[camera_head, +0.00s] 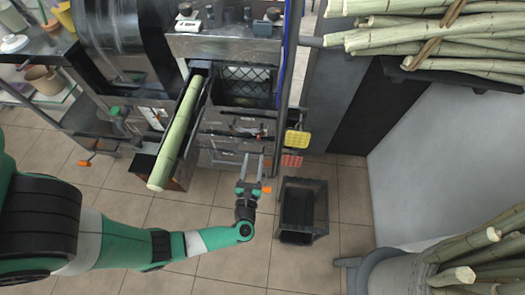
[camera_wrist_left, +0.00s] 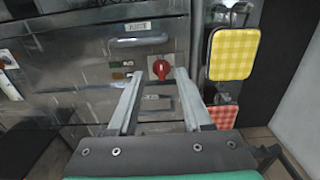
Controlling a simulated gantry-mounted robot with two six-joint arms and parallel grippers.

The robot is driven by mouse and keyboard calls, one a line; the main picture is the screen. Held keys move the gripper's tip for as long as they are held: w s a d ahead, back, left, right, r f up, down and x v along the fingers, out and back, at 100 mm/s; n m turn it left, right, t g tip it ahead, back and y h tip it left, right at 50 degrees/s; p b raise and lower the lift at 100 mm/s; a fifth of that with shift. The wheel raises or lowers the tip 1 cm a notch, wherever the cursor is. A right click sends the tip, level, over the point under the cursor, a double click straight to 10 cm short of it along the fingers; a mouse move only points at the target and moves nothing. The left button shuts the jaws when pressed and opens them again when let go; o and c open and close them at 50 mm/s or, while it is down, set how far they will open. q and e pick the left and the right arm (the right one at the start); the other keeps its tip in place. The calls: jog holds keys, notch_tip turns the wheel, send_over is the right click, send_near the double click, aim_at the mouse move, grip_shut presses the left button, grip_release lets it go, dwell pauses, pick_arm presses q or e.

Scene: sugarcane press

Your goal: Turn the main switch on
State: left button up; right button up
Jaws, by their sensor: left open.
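The main switch appears to be a red rotary knob (camera_wrist_left: 161,68) on the metal front panel of the press (camera_wrist_left: 100,60) in the left wrist view. Its knob shows between my two fingertips in that picture, and I see no contact with it. My left gripper (camera_wrist_left: 160,76) is open and empty, pointing at the panel. In the head view, my left gripper (camera_head: 254,156) is low in front of the machine, with both fingers apart. I cannot make out the knob clearly in the head view. My right gripper is in neither view.
A green cane (camera_head: 174,138) lies in the sloping chute left of my gripper. A yellow checked pad (camera_wrist_left: 234,53) and a red checked pad (camera_wrist_left: 222,115) hang right of the panel. A dark open crate (camera_head: 318,205) stands on the floor to the right.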

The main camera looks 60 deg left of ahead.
aim_at(258, 136)
pick_arm(q)
jog(key=f+b+x, duration=0.1)
jog(key=x, duration=0.2)
jog(key=b+x, duration=0.1)
jog(key=x, duration=0.3)
jog(key=f+b+x, duration=0.1)
jog(key=x, duration=0.3)
jog(key=shift+a+f+b, duration=0.15)
jog(key=shift+f+b, duration=0.15)
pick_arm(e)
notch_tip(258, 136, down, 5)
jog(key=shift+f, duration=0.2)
pick_arm(q)
grip_shut()
